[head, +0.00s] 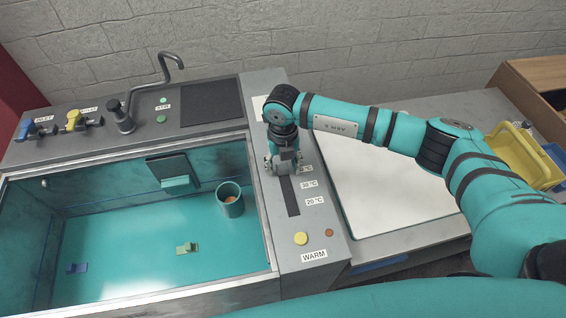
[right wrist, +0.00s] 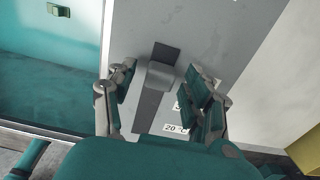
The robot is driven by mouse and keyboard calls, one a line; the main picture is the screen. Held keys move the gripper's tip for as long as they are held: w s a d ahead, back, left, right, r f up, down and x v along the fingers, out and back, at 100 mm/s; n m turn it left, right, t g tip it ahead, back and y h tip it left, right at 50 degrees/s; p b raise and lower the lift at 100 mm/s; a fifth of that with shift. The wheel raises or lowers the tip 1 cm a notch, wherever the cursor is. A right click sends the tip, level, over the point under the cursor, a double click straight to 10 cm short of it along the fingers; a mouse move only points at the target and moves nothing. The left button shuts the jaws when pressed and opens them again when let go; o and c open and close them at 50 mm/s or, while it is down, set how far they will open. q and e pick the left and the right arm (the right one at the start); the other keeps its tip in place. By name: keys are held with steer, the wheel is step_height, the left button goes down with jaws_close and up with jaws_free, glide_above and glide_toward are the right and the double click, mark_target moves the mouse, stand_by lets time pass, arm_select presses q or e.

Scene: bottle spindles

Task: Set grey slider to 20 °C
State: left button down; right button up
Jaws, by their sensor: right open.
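The grey slider (right wrist: 160,76) sits in a dark slot (head: 291,197) on the grey panel right of the basin. In the right wrist view it is near the far end of the slot, with more slot below it toward the 20 °C label (right wrist: 175,128). The head view also shows the 20 °C label (head: 315,202), nearest me of the temperature labels. My right gripper (head: 284,165) is over the slot and hides the slider there. In the right wrist view its open fingers (right wrist: 160,88) stand on both sides of the slider, with gaps. My left gripper is not in view.
The teal basin (head: 120,255) holds a cup (head: 230,199) near its right wall. A yellow button (head: 301,239) and the WARM label (head: 314,256) are at the panel's near end. A white board (head: 375,190) lies right of the panel. A faucet (head: 123,117) stands behind.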

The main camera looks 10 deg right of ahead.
steer(key=shift+f, duration=0.35)
jaws_close()
